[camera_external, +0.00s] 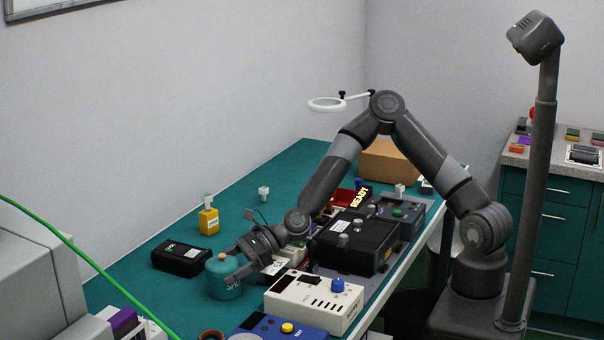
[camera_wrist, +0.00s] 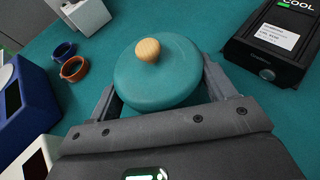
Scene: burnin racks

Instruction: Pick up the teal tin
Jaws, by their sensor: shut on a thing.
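The teal tin (camera_external: 223,281) stands on the green bench top near its front left part. It is round, with a lid and a small wooden knob. In the wrist view the tin's lid (camera_wrist: 158,80) fills the space between the fingers, with the knob at its far side. My gripper (camera_external: 238,266) reaches it from the right and is shut on it, one finger on each side (camera_wrist: 160,90). The tin looks upright. Whether its base touches the bench is hard to tell.
A black box (camera_external: 181,259) marked COOL (camera_wrist: 268,45) lies close by. A cream instrument (camera_external: 314,300) and a blue one (camera_external: 280,327) stand in front. Two small rings, blue (camera_wrist: 64,50) and orange (camera_wrist: 74,69), lie nearby. A yellow bottle (camera_external: 208,221) stands behind. The back left bench is mostly clear.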

